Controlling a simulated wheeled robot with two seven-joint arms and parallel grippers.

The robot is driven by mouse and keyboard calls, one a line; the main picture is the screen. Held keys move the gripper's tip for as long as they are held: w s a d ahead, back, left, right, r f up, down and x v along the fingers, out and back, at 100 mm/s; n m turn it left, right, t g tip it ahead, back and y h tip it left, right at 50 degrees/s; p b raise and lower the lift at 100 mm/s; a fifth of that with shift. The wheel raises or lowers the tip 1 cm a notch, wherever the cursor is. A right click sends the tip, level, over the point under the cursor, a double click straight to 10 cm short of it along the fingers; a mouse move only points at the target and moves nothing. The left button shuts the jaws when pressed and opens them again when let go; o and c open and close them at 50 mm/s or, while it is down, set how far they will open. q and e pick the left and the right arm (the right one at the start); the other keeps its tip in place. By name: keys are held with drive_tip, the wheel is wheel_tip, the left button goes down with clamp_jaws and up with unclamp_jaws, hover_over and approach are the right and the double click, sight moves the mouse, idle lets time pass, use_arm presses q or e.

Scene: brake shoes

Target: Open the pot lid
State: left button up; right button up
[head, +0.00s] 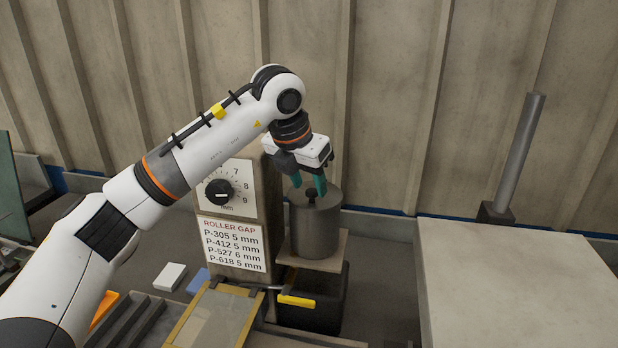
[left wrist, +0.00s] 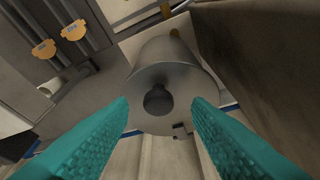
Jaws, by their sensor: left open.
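The pot (head: 316,230) is a dark grey cylinder standing on a small shelf beside the dial panel. Its flat lid (head: 325,200) with a dark round knob (head: 311,195) sits on top. In the left wrist view the lid (left wrist: 187,115) faces me, with the knob (left wrist: 158,100) near the middle. My left gripper (head: 309,186) points down just over the lid, its green fingers open. In the left wrist view the fingers (left wrist: 160,118) stand on either side of the knob, apart from it. My right gripper is not in view.
A panel with a dial (head: 219,193) and a roller gap sign (head: 232,244) stands left of the pot. A black bin (head: 318,312) with a yellow handle is below the shelf. A pale table (head: 510,285) lies at right, near a grey post (head: 519,150).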

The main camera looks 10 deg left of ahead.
use_arm(q)
drive_tip(key=shift+w+d+f, duration=0.1)
drive_tip(key=shift+d+f, duration=0.05)
drive_tip(key=shift+f, duration=0.35)
clamp_jaws()
